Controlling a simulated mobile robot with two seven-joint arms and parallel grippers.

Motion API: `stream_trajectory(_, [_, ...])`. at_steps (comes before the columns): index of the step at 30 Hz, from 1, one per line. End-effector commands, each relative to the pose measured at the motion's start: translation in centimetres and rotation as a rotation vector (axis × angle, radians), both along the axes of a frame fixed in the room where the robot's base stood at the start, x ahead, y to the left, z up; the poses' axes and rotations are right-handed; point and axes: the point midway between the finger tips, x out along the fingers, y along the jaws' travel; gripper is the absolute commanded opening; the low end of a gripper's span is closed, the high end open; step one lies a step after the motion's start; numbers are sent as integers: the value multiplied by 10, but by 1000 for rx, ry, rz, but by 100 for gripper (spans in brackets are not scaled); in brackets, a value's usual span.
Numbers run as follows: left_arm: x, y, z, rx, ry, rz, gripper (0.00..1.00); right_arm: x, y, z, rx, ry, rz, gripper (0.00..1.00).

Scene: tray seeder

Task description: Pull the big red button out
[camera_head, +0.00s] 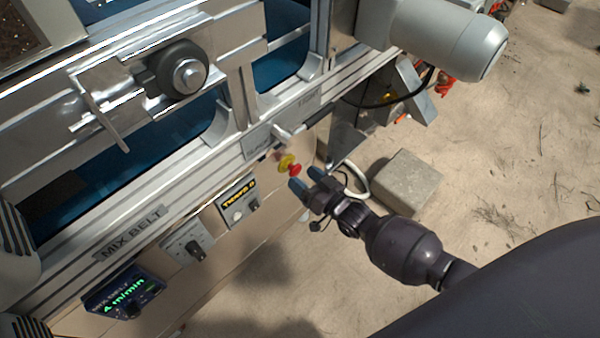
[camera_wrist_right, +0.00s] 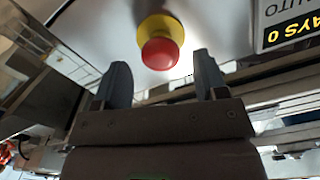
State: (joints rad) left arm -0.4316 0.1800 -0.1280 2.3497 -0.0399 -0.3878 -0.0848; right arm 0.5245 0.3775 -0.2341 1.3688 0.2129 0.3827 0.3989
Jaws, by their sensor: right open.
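The big red button (camera_head: 294,170) sits on a yellow collar (camera_head: 286,161) on the machine's front panel. In the right wrist view, the red button (camera_wrist_right: 160,53) and its yellow collar (camera_wrist_right: 158,24) show just beyond the fingertips, roughly midway between them. My right gripper (camera_head: 306,179) is open and empty, close in front of the button. Its two fingers also show in the right wrist view (camera_wrist_right: 160,72), one on each side of the button's line and apart from it. My left gripper is in neither view.
Control boxes with knobs (camera_head: 188,243) and a green-lit display (camera_head: 125,292) line the panel left of the button. A lever (camera_head: 288,133) juts out above it. A concrete block (camera_head: 405,180) lies on sandy ground behind my right gripper. The ground at right is mostly free.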

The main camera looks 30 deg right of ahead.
Motion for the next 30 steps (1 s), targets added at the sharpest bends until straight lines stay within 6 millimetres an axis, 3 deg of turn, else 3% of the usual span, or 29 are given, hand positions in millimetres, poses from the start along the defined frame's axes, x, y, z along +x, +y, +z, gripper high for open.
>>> stream_trajectory(6, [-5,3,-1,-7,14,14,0,-38,-14,4,0,-5,0,66])
stream_trajectory(13, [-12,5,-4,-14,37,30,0,-68,-25,2,0,-2,-1,66])
stream_trajectory(19, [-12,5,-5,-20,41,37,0,-77,-29,1,0,-1,0,66])
stream_trajectory(30, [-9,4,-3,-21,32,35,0,-78,-29,0,0,-1,0,66])
